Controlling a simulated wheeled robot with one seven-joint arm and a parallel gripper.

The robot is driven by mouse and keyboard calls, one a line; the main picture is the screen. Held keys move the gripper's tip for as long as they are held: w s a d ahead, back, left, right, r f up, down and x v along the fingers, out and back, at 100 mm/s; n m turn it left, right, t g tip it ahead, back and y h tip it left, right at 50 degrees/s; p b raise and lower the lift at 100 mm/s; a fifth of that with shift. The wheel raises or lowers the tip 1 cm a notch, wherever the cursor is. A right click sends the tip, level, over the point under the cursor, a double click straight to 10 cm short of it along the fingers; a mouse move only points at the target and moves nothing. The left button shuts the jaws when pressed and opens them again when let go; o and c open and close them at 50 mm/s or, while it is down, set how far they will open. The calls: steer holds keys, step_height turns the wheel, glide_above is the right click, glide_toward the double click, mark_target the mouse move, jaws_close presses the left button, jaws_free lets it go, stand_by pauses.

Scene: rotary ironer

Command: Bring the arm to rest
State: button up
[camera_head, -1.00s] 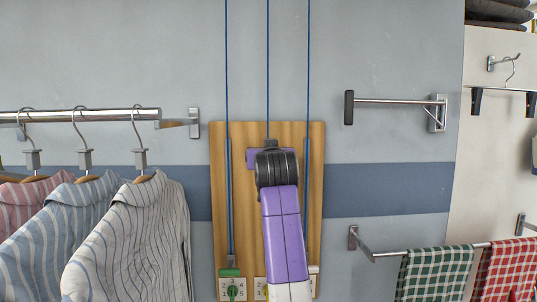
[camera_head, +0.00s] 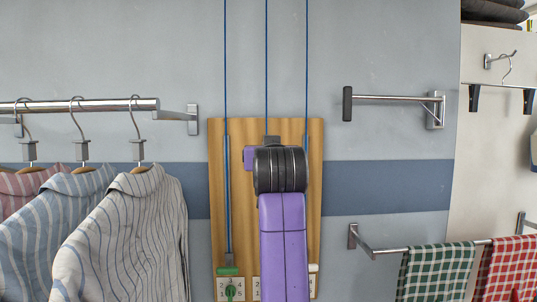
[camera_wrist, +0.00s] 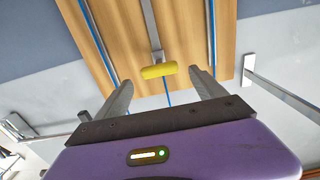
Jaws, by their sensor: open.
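My gripper (camera_wrist: 160,82) is open in the wrist view, its two grey fingers spread apart with nothing held. A yellow handle (camera_wrist: 159,71) hangs at the end of a grey strap on the wooden board (camera_wrist: 188,30), and shows between and beyond the fingertips, apart from them. In the head view my purple and black arm (camera_head: 282,245) is raised in front of the wooden board (camera_head: 217,200) and hides the board's middle. My fingers are hidden behind the arm there.
Striped shirts (camera_head: 125,235) hang from a rail (camera_head: 90,104) at left. A wall bar (camera_head: 390,98) projects at right, above a rail with checked cloths (camera_head: 437,270). A green handle (camera_head: 228,271) hangs on the board's left cord. The wall between board and bar is bare.

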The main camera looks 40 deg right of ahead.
stand_by(0.4)
step_height(320, 180, up, 4)
steer(key=s+a+r+t, duration=0.1)
steer(key=s+a+t, duration=0.1)
steer(key=a+t, duration=0.15)
steer(key=s+a+f+n+t+y+b, duration=0.15)
steer(key=s+a+f, duration=0.25)
steer(key=f, duration=0.7)
steer(key=s+a+f+n+t+y, duration=0.1)
steer(key=s+a+f+n+y, duration=0.3)
steer(key=f, duration=0.6)
steer(key=s+a+f+n+t+y, duration=0.15)
steer(key=s+a+f, duration=0.3)
steer(key=f, duration=0.65)
steer(key=s+a+f+g+y+b, duration=0.1)
steer(key=s+a+f+g, duration=0.1)
steer(key=s+f, duration=0.5)
steer(key=s+a+f+g+y, duration=0.1)
steer(key=s+f, duration=0.7)
steer(key=s, duration=0.9)
steer(key=s+a+f+g+y+b, duration=0.1)
steer(key=s+a+f+g, duration=0.2)
steer(key=s+f, duration=0.4)
steer(key=s+g, duration=0.1)
steer(key=s, duration=0.4)
steer(key=shift+f+g+b, duration=0.3)
steer(key=shift+f+g, duration=0.05)
